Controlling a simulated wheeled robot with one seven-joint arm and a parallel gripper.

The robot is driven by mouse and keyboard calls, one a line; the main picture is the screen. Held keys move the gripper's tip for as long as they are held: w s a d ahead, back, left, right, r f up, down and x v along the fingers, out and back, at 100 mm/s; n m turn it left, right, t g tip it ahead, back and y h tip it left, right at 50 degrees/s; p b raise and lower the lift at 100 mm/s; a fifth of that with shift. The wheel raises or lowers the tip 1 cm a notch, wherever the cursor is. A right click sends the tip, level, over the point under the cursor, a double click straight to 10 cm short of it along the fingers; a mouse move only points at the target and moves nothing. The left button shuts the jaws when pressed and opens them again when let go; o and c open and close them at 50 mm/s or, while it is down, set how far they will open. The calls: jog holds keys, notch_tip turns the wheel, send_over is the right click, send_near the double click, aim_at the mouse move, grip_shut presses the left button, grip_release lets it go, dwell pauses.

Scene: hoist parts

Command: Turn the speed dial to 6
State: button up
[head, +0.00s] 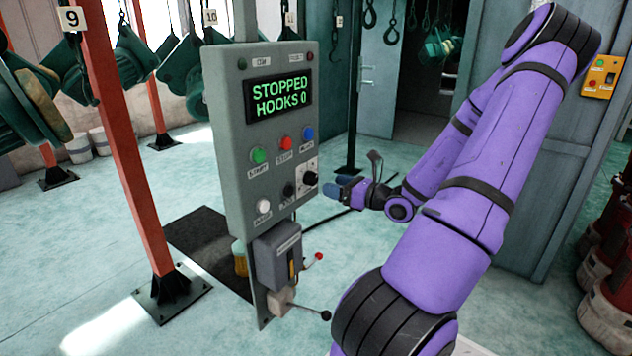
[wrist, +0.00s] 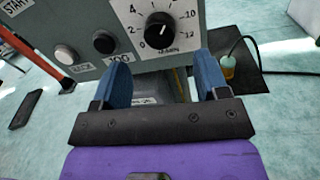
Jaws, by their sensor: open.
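The speed dial (head: 308,179) is a black knob on a white scale at the lower right of the grey control panel (head: 240,150). In the wrist view the dial (wrist: 160,32) shows marks 2, 4, 10 and 12; the top of the scale is cut off. A white line on the knob points up and slightly right; I cannot read its exact number. My gripper (wrist: 160,65) is open, its two blue fingers apart with nothing between them. In the head view my gripper (head: 338,190) is just right of the dial, apart from the panel.
The panel display (head: 278,97) reads STOPPED, HOOKS 0. Green (head: 259,156), red (head: 286,143) and blue (head: 308,133) buttons sit above the dial. A black button (wrist: 104,42) and a white button (wrist: 65,55) are left of it. A lever (head: 310,312) sticks out below.

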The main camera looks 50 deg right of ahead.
aim_at(315, 179)
jog(key=shift+w+a, duration=0.15)
jog(key=shift+w, duration=0.9)
jog(key=shift+w+a, duration=0.2)
jog(key=shift+w, duration=0.85)
jog(key=shift+w+a, duration=0.15)
jog(key=shift+w, duration=0.9)
jog(key=c, duration=0.9)
